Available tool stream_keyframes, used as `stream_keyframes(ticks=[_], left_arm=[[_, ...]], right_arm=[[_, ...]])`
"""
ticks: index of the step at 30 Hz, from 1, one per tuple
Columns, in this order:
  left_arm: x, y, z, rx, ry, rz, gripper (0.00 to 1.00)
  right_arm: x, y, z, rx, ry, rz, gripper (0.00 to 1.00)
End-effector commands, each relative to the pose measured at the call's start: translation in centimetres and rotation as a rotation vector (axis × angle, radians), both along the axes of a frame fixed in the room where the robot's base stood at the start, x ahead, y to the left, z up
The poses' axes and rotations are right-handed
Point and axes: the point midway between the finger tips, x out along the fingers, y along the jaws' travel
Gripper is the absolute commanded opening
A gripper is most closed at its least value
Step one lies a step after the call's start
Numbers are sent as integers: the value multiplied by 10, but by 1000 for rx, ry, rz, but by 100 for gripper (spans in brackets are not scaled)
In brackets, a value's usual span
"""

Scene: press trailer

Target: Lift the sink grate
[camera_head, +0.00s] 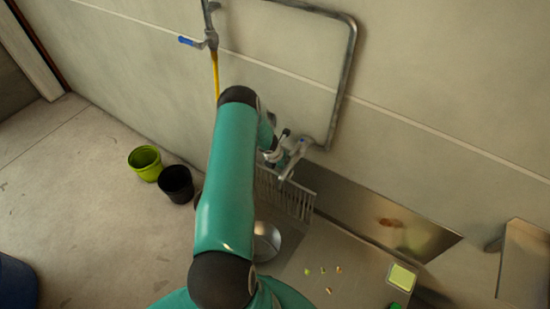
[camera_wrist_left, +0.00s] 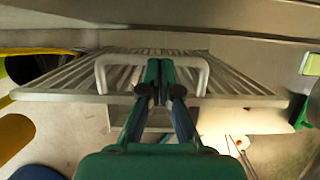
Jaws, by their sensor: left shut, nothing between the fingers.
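The sink grate (camera_head: 287,197), a pale metal rack of parallel bars, shows beside my left arm in the head view. It looks tilted up, and my arm hides part of it. In the left wrist view the grate (camera_wrist_left: 60,82) spans the picture, with a pale looped handle (camera_wrist_left: 104,72) on its near side. My left gripper (camera_wrist_left: 160,68) is shut and empty, its fingertips at the middle of the handle loop. I cannot tell whether they touch the bar. The head view does not show its fingertips clearly. My right gripper is not in view.
A faucet (camera_head: 296,157) stands close to the grate by the wall. A round metal basin (camera_head: 267,240) is partly hidden by my arm. The steel counter (camera_head: 345,262) holds small scraps and a green sponge (camera_head: 402,277). Green (camera_head: 145,162) and black (camera_head: 176,184) buckets stand on the floor.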

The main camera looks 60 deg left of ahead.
Motion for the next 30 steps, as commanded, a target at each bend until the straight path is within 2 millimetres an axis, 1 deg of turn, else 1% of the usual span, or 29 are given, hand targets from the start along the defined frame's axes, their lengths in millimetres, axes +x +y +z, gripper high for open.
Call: stream_keyframes(ticks=[7,9,15,24,30], left_arm=[[-9,-4,25,0,0,3,0],[-15,-6,41,1,-1,4,0],[-30,-15,81,6,-1,3,0],[-38,-19,99,5,-1,5,0],[-40,-21,103,3,0,7,0]], right_arm=[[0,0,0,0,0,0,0],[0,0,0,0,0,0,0],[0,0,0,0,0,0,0],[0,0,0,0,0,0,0],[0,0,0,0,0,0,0]])
